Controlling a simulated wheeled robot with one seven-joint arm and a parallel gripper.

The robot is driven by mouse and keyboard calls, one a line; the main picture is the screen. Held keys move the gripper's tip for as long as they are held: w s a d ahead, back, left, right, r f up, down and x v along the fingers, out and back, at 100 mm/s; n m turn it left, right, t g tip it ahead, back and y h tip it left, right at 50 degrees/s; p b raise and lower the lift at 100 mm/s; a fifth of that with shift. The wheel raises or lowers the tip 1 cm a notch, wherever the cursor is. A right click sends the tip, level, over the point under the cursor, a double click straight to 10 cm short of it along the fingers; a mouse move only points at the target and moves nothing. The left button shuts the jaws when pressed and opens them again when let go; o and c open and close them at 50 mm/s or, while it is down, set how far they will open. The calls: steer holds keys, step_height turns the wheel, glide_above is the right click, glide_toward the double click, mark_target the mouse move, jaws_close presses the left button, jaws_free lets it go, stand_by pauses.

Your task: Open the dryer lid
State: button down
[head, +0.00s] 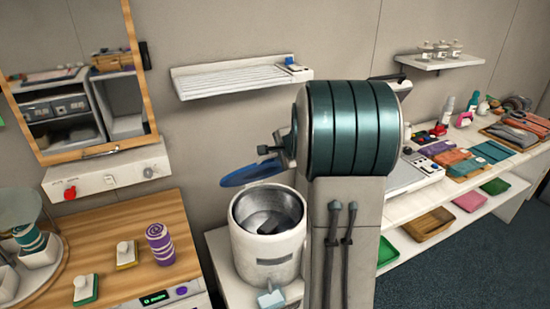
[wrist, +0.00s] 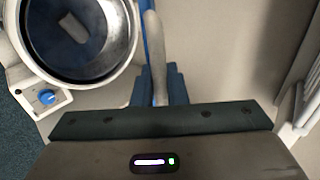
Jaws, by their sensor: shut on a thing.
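The dryer (head: 268,250) is a white round tub with a metal drum, standing on a pale surface at centre. Its mouth is uncovered and the drum shows in the head view and in the wrist view (wrist: 108,55). The blue lid (head: 245,174) stands raised behind and above the mouth. In the wrist view the lid (wrist: 153,45) is almost edge-on, beside the tub. In the head view my arm hides the gripper's fingers.
A slatted wall shelf (head: 235,82) hangs above the dryer. A wooden counter (head: 195,240) at left holds a purple striped roll (head: 160,243) and small blocks. A white bench with cloths and trays (head: 430,226) runs along the right. Open floor (head: 480,260) lies at lower right.

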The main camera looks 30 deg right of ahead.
steer(key=shift+w+r, duration=0.35)
steer(key=shift+w, duration=0.05)
steer(key=c, duration=1.5)
jaws_free()
steer(key=shift+c, duration=0.2)
steer(key=shift+r, duration=0.1)
steer(key=v, duration=1.3)
steer(key=shift+s+r, duration=0.2)
steer(key=shift+s, duration=0.1)
